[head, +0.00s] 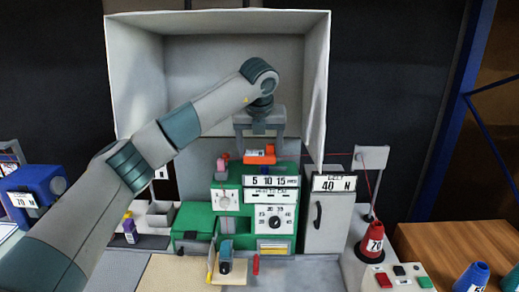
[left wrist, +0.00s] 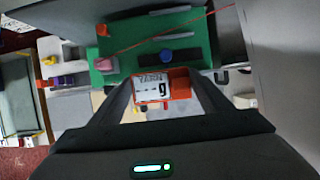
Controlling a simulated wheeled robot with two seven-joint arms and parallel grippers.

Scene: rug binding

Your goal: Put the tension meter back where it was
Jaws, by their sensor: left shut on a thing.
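A small orange device with a white printed label, which looks like the tension meter (head: 260,156), is between the fingers of my left gripper (head: 260,148). In the left wrist view the meter (left wrist: 180,84) sits between the two fingertips (left wrist: 163,95), its label reading something like "YARN". My left gripper is shut on it. In the head view it shows just over the top of the green machine (head: 226,184); I cannot tell whether it touches the machine. My right gripper is not in view.
A white open-fronted box (head: 200,60) surrounds the hand from behind. A grey cabinet marked "40 N" (head: 325,228) stands right of the machine. A red cone (head: 372,242) by a post with a red thread, and a button panel (head: 398,278), are further right. A blue "70 N" unit (head: 40,186) is left.

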